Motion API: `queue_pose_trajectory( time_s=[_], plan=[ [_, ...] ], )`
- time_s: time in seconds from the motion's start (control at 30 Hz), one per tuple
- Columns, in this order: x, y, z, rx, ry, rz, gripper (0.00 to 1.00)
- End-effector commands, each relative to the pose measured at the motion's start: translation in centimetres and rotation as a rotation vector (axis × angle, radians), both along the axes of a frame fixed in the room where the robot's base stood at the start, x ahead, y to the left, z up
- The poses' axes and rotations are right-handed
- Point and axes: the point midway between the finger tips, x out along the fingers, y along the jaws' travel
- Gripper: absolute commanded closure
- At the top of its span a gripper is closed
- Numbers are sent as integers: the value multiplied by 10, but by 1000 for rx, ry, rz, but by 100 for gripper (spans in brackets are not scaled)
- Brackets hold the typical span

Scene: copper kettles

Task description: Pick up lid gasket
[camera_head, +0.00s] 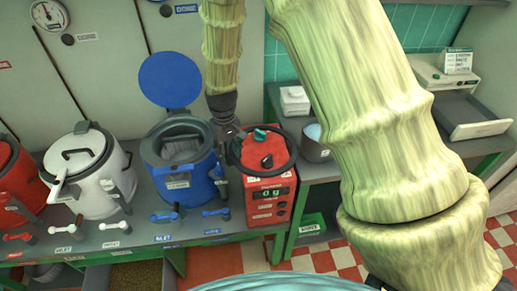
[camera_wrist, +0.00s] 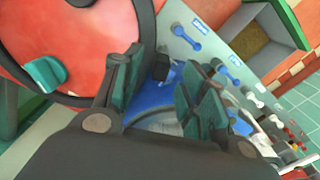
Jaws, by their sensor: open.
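I cannot tell for certain which piece is the lid gasket. A black ring (camera_head: 290,144) runs around the edge of the red lid (camera_head: 262,150) on the red machine; the ring (camera_wrist: 85,101) and lid (camera_wrist: 75,25) also fill the upper left of the wrist view. A small teal piece (camera_head: 261,133) lies on the lid and shows in the wrist view too (camera_wrist: 45,73). My gripper (camera_head: 229,131) is between the blue kettle and the red machine, at about lid height. In the wrist view my gripper (camera_wrist: 160,78) is open and empty, its left finger overlapping the ring in the picture.
The blue kettle (camera_head: 180,185), with its round lid raised (camera_head: 170,80), stands close left of my gripper. A white kettle (camera_head: 95,190) and a red kettle (camera_head: 15,170) are further left. A metal pot (camera_head: 315,150) is just right of the red machine.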

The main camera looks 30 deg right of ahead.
Motion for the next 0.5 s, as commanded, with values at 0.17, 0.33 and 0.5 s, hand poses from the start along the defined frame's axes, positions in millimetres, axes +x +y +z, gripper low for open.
queue_pose_trajectory(
  time_s=[0.17, 0.33, 0.5],
  plan=[
    [2, 1, -15, 0, 3, 0, 58],
    [2, 1, -27, 1, 2, 0, 58],
    [2, 1, -32, 1, -1, 0, 58]
  ],
)
